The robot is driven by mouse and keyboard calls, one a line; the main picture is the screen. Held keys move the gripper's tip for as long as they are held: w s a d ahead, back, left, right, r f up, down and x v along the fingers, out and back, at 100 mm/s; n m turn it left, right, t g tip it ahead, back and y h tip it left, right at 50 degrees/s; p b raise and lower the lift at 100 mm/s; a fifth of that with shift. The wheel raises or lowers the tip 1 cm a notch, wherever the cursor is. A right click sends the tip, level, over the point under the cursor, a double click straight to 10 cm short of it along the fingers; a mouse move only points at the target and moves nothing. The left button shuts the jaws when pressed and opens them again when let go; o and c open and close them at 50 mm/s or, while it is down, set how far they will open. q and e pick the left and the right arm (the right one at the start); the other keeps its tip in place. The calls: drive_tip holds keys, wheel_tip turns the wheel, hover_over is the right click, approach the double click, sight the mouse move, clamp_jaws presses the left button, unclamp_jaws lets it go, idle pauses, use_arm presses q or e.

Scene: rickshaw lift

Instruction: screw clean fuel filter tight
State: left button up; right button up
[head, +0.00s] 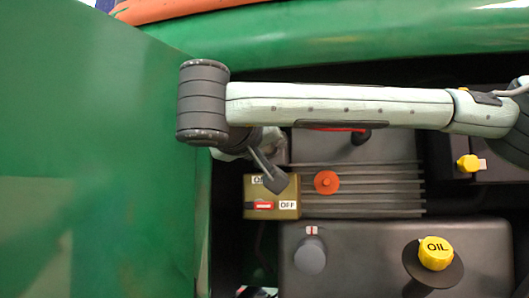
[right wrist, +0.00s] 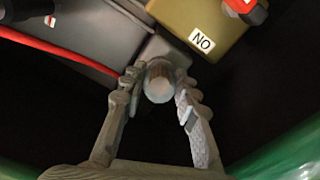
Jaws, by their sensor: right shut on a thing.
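The fuel filter (right wrist: 159,84) is a pale grey cylinder with a rounded end, seen nearly end-on in the right wrist view. It sits beside a grey block (right wrist: 150,50) on the engine's side. My right gripper (right wrist: 157,88) is shut on it, with one finger on each side. In the head view my right gripper (head: 262,160) reaches down beside the engine's left end, and my own wrist and fingers hide most of the filter there. I cannot tell how far the filter is screwed in. My left gripper is not in view.
An olive switch box (head: 261,210) with a red switch and an OFF label is close to my right fingers. The engine has a ribbed cover (head: 380,190), an orange cap (head: 326,182) and a yellow OIL cap (head: 435,252). A green panel (head: 100,170) stands at the left.

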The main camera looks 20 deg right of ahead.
drive_tip(key=shift+f+m+b, duration=0.1)
drive_tip(key=shift+m+b, duration=0.7)
drive_tip(key=shift+m, duration=0.5)
drive_tip(key=shift+r, duration=0.2)
drive_tip(key=shift+b, duration=0.3)
drive_tip(key=shift+f+m+b, duration=0.15)
drive_tip(key=shift+m+b, duration=0.25)
drive_tip(key=shift+b, duration=0.05)
drive_tip(key=shift+d+m+b, duration=0.1)
drive_tip(key=shift+m+b, duration=0.95)
drive_tip(key=shift+m, duration=0.15)
drive_tip(key=shift+m+b, duration=0.3)
drive_tip(key=shift+m, duration=0.1)
drive_tip(key=shift+r, duration=0.2)
